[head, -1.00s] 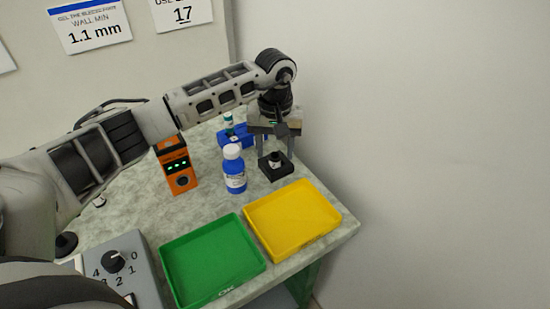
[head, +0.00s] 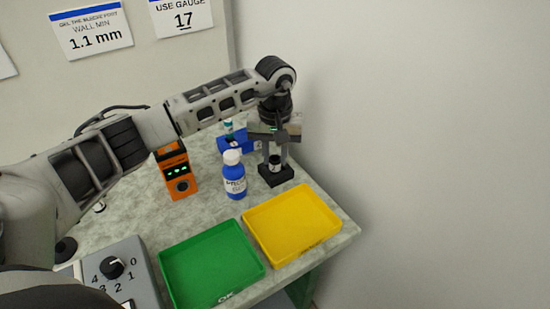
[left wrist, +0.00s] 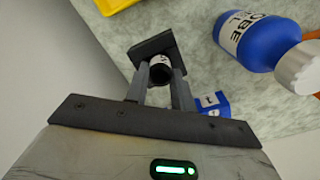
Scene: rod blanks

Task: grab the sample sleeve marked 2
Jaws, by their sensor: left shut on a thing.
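A small dark sleeve with a white label band (head: 275,161) stands upright in a square black holder (head: 277,178) at the table's right rear. The mark on its label cannot be read. My left gripper (head: 273,152) reaches down from above, and its fingers are shut on the sleeve. In the left wrist view the sleeve (left wrist: 160,63) shows between the two fingers (left wrist: 163,75), with the black holder (left wrist: 150,44) around or just beyond its lower end. My right gripper is not in view.
A blue bottle with a white cap (head: 235,181) stands close left of the holder. A blue block (head: 226,149) lies behind it, an orange device (head: 179,178) farther left. Yellow (head: 317,245) and green (head: 247,283) trays lie in front. A wall rises at right.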

